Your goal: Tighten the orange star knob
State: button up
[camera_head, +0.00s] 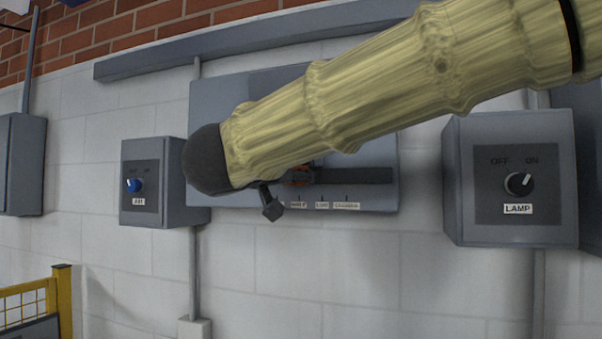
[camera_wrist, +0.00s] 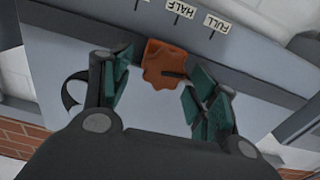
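The orange star knob (camera_wrist: 163,63) shows in the wrist view on a dark slotted bar (camera_wrist: 235,65) of the wall panel. My gripper (camera_wrist: 160,68) is open, with one finger on each side of the knob. A gap shows between the left finger and the knob. The right finger is very close to it, and I cannot tell whether it touches. In the head view only a small part of the knob (camera_head: 298,176) shows beneath my arm. The panel (camera_head: 360,198) is grey, and my arm covers much of it.
A box with a blue dial (camera_head: 134,185) is left of the panel. The LAMP switch box (camera_head: 510,235) is to the right. A yellow rail (camera_head: 63,300) stands lower left.

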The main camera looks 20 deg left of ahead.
jog(key=shift+a+f, duration=0.1)
jog(key=shift+f, duration=0.05)
jog(key=s, duration=1.2)
jog(key=shift+a, duration=0.1)
